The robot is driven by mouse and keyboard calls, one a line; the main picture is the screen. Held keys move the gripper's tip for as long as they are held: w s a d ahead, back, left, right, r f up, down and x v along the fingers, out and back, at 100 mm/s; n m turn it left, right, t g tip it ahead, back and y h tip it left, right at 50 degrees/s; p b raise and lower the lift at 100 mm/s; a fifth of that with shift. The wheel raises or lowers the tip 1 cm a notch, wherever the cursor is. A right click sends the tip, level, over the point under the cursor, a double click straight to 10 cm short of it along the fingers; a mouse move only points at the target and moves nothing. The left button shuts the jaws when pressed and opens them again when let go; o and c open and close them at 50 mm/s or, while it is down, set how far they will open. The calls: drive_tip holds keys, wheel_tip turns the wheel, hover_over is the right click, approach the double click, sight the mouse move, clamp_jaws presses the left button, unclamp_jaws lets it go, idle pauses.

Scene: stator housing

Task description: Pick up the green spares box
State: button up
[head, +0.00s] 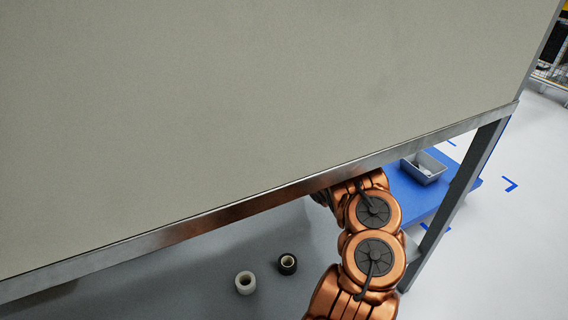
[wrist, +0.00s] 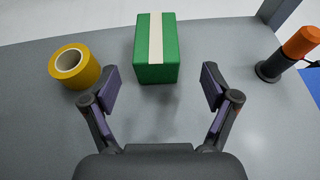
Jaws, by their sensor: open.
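The green spares box (wrist: 172,66) has a pale stripe along its top and sits on a grey surface in the wrist view, ahead of my gripper. My gripper (wrist: 157,88) is open, with one finger on each side and the box beyond and between the fingertips. Nothing is held, and the fingers look apart from the box. In the head view the box is not visible and my gripper is hidden, since my copper arm reaches under a large pale panel.
A yellow tape roll (wrist: 75,67) lies left of the box. An orange and black cylindrical object (wrist: 288,54) stands to the right. In the head view, the panel's metal edge (head: 230,208) crosses above my arm.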

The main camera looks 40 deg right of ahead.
drive_tip(key=shift+w+a+f, duration=0.1)
drive_tip(key=shift+w+f, duration=0.05)
drive_tip(key=shift+w, duration=0.55)
drive_tip(key=shift+w+d+f, duration=0.3)
drive_tip(key=shift+w+d, duration=0.25)
drive_tip(key=shift+w+d+f, duration=0.1)
drive_tip(key=shift+d+f, duration=0.05)
drive_tip(key=shift+w+d+f+b, duration=0.2)
drive_tip(key=shift+w+f+b, duration=0.5)
drive_tip(key=shift+w+f, duration=0.3)
drive_tip(key=shift+w+d+f, duration=0.15)
drive_tip(key=shift+w+f, duration=0.05)
drive_tip(key=shift+w, duration=0.4)
drive_tip(key=shift+w+d+f, duration=0.15)
drive_tip(key=shift+w+d, duration=0.1)
drive_tip(key=shift+w, duration=0.35)
drive_tip(key=c, duration=1.2)
drive_tip(key=shift+r+b, duration=0.2)
drive_tip(key=shift+b, duration=0.15)
